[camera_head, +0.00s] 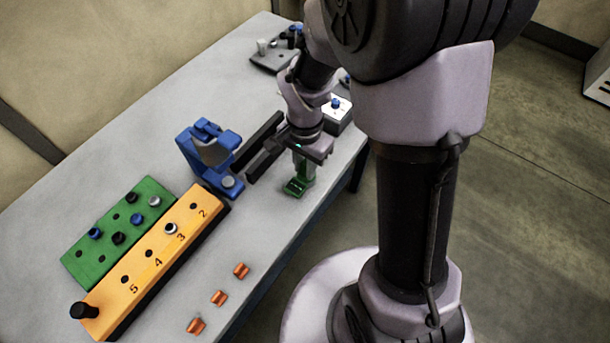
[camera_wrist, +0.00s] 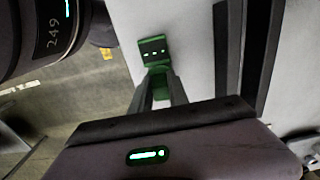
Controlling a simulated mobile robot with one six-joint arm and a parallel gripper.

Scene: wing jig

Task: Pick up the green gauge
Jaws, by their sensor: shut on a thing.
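The green gauge (camera_head: 296,187) is a small dark-green piece near the table's right front edge in the head view. In the wrist view the green gauge (camera_wrist: 154,52) shows a flat end with small white marks, and its stem reaches back between the fingers. My gripper (camera_head: 302,172) points down over it and is shut on its stem. The fingers also show in the wrist view (camera_wrist: 164,88). I cannot tell whether the gauge touches the table or hangs just above it.
Black bars (camera_head: 262,146) lie left of my gripper, beside a blue fixture (camera_head: 208,155). A numbered orange block (camera_head: 153,262), a green block (camera_head: 118,232) and orange clips (camera_head: 219,298) are nearer the front.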

